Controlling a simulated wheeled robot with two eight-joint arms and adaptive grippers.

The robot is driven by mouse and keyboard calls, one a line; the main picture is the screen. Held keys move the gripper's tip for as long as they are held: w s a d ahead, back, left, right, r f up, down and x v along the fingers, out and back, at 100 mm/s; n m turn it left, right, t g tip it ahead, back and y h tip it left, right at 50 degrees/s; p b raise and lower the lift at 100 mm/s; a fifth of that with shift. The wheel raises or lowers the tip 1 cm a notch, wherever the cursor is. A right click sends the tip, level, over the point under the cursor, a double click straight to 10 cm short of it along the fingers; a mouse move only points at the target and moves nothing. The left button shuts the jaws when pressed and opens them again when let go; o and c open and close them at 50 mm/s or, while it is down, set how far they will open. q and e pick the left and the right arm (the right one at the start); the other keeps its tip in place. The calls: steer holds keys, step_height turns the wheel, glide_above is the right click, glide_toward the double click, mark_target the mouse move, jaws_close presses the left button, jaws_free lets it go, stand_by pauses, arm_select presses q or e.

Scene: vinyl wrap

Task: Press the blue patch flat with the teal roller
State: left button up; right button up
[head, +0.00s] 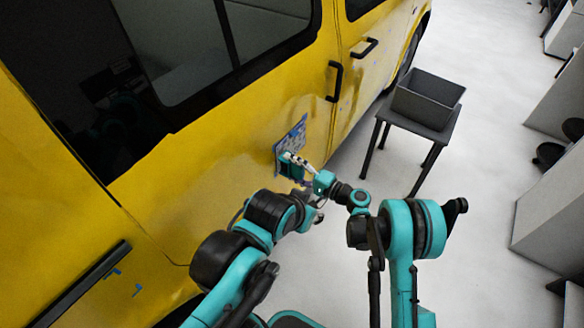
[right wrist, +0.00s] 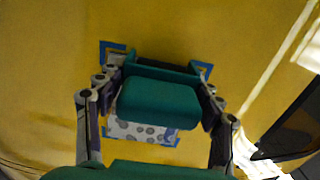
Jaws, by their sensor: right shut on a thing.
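The blue patch (head: 296,134) lies against the side of the yellow van, low on the panel left of the door seam. In the right wrist view its blue corners and a pale dotted part (right wrist: 145,132) show around the roller; its middle is hidden. The teal roller (head: 289,168) is in front of the patch's lower part. It also shows in the right wrist view (right wrist: 158,104), between the fingers of my right gripper (head: 299,161), which is shut on it. I cannot tell if the roller touches the patch. My left gripper (head: 318,216) is partly hidden below, its jaws unclear.
The yellow van (head: 210,150) fills the left, with black door handles (head: 335,82) above and right of the patch. A grey bin (head: 428,98) stands on a small dark table (head: 400,117) to the right. Small blue marks (head: 114,272) are at the van's lower left. The floor between is clear.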

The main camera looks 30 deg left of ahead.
mark_target(293, 145)
steer(key=shift+a, duration=0.75)
stand_by(0.4)
steer(key=shift+w, duration=0.2)
steer(key=shift+w+d, duration=0.1)
steer(key=shift+w, duration=0.85)
steer(key=shift+w, duration=0.15)
steer(key=shift+w, duration=0.95)
steer(key=shift+w+d, duration=0.1)
steer(key=shift+w, duration=1)
steer(key=shift+w+d, duration=0.1)
steer(key=shift+w, duration=1)
